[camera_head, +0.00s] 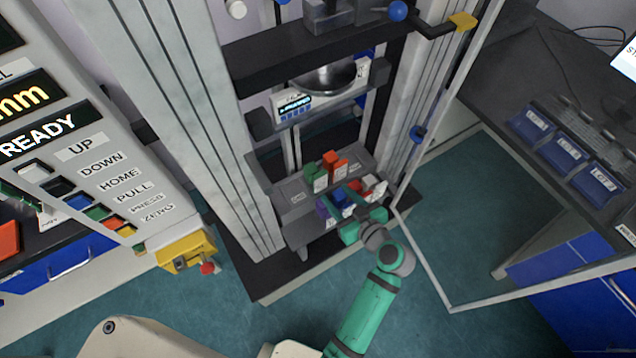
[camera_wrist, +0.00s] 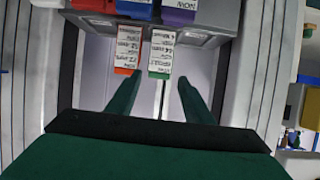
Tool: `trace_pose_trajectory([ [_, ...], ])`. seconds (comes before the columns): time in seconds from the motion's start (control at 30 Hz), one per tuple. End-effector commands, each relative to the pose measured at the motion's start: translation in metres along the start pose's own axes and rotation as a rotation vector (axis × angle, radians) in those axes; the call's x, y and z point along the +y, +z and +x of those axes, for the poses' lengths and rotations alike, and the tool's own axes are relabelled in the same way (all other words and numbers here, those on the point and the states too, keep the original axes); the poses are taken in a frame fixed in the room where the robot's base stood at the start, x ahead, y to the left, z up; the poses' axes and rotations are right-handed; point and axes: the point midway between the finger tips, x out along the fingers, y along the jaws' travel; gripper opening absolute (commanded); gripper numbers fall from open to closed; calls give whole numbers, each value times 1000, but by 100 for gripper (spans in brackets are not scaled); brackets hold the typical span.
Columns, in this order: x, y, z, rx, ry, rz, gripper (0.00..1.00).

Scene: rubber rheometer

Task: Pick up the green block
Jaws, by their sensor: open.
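The green block (camera_head: 314,177) stands on the grey rack of the machine, left of an orange-red block (camera_head: 334,163). In the wrist view the green block (camera_wrist: 160,75) shows a white label with its green end toward me, and the orange-red block (camera_wrist: 124,71) is just left of it. My gripper (camera_wrist: 160,79) is open and empty, with one finger on each side of the green block's line in the picture. I cannot tell whether the fingertips reach its depth. In the head view my gripper (camera_head: 345,208) is at the front of the rack.
A blue block (camera_head: 340,197), a purple block (camera_head: 322,208) and a red block (camera_head: 367,187) are close around my gripper on the rack (camera_head: 295,198). Machine columns (camera_head: 190,110) rise on both sides. A control panel (camera_head: 100,150) is at the left, and a dark bench (camera_head: 530,60) at the right.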

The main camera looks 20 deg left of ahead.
Motion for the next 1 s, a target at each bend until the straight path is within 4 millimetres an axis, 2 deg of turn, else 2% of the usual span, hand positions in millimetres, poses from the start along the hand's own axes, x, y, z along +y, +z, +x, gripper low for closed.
trace_pose_trajectory([
  [0.1,0,-7,7,10,-23,-17,47],
  [0.4,3,-6,46,11,-18,-15,47],
  [0.67,2,-6,63,10,-18,-15,47],
  [0.9,0,-6,98,11,-24,-18,47],
  [1.0,0,-6,107,10,-24,-17,47],
])
